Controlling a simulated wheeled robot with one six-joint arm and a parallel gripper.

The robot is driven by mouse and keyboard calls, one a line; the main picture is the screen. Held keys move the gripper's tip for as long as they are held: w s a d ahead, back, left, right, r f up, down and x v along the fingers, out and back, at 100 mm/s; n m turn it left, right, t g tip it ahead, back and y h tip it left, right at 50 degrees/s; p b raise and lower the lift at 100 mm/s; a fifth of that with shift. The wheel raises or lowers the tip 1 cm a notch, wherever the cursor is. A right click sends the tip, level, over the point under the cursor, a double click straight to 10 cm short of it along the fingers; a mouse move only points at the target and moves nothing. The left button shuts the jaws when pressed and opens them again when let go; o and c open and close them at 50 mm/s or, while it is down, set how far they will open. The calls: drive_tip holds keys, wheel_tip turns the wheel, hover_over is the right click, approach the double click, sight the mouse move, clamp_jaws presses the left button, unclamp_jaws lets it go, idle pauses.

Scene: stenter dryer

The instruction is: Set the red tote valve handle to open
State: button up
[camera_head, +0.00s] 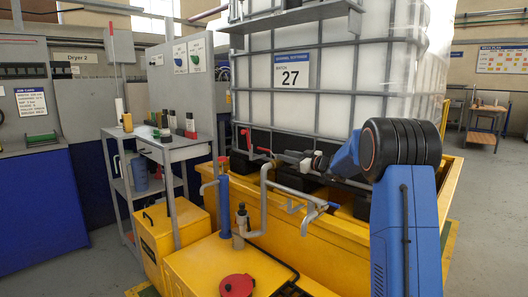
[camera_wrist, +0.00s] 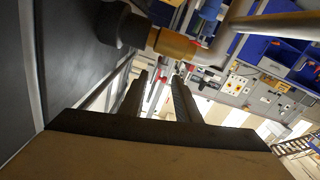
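The white caged tote (camera_head: 315,85) with the number 27 stands on a yellow bunded base. A small red handle (camera_head: 247,139) shows low on its front, beside the valve area. In the wrist view, a brass-coloured valve body (camera_wrist: 176,45) joins a dark pipe piece, and a small red part (camera_wrist: 162,76) shows near the fingertips. My gripper (camera_head: 272,156) reaches left, close to the red handle. In the wrist view, its two fingers (camera_wrist: 160,82) stand apart with a gap between them. I cannot tell whether they touch the handle.
Grey pipes (camera_head: 264,195) with blue handles rise in front of the tote. A yellow box (camera_head: 215,262) with a red round knob (camera_head: 237,285) is in the foreground. A grey trolley (camera_head: 165,150) with bottles stands left. Open floor lies at far right.

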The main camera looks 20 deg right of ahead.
drive_tip(key=x, duration=1.4)
drive_tip(key=shift+w+a, duration=0.15)
clamp_jaws()
